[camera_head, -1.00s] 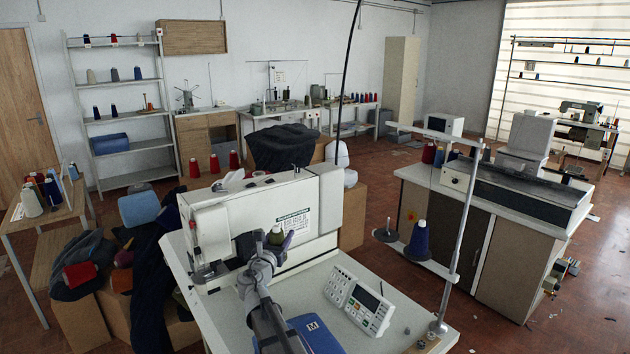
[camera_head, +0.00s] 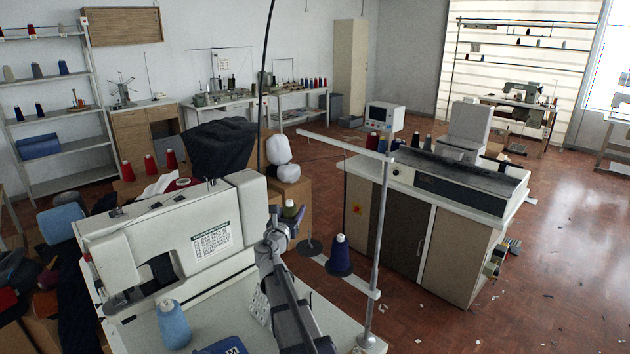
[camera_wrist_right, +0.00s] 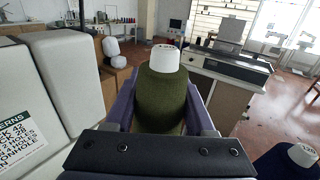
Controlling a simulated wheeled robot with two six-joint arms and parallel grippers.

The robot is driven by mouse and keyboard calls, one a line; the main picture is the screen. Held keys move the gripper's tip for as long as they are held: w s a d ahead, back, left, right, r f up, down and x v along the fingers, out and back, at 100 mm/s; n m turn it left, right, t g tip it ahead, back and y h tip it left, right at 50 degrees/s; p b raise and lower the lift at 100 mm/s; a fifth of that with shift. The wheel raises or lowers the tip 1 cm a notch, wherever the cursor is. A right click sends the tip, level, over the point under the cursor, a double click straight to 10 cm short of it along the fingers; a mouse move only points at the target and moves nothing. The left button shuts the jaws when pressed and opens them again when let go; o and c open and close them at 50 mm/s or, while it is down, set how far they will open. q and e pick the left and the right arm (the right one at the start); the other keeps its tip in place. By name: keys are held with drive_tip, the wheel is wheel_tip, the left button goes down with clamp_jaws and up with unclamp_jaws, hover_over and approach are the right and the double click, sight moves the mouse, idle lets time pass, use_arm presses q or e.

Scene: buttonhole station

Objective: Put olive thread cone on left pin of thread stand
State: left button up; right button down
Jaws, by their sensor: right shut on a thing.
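The olive thread cone (camera_head: 289,212) has a white top and is upright in my right gripper (camera_head: 285,226). In the right wrist view the olive cone (camera_wrist_right: 162,104) stands between the two purple fingers of the gripper (camera_wrist_right: 162,112), which are shut on its sides. The thread stand (camera_head: 377,245) has a grey pole and a low crossbar. Its left disc (camera_head: 310,248) carries no cone; its thin pin is hard to make out. A dark blue cone (camera_head: 340,258) sits on the right-hand place. The olive cone is up and left of the left disc in the head view. My left gripper is out of view.
The white sewing machine (camera_head: 190,235) stands left of my right gripper. A light blue cone (camera_head: 173,325) is on the table at the front left. The stand's top arm (camera_head: 340,145) reaches out above the discs. A cabinet with a machine (camera_head: 430,210) stands behind the stand.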

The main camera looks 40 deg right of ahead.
use_arm(q)
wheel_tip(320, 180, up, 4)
drive_tip(key=p, duration=0.2)
drive_tip(key=shift+p, duration=0.3)
use_arm(e)
drive_tip(key=s+d+r, duration=0.1)
drive_tip(key=d+r, duration=0.3)
drive_tip(key=d, duration=0.2)
drive_tip(key=shift+s+d, duration=0.2)
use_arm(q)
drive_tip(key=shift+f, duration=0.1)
use_arm(e)
drive_tip(key=shift+f, duration=0.1)
use_arm(q)
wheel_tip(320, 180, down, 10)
drive_tip(key=b, duration=1)
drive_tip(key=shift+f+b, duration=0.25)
drive_tip(key=shift+b, duration=0.15)
use_arm(e)
wheel_tip(320, 180, down, 10)
drive_tip(key=shift+f, duration=0.25)
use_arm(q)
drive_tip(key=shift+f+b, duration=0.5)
use_arm(e)
drive_tip(key=shift+f, duration=0.5)
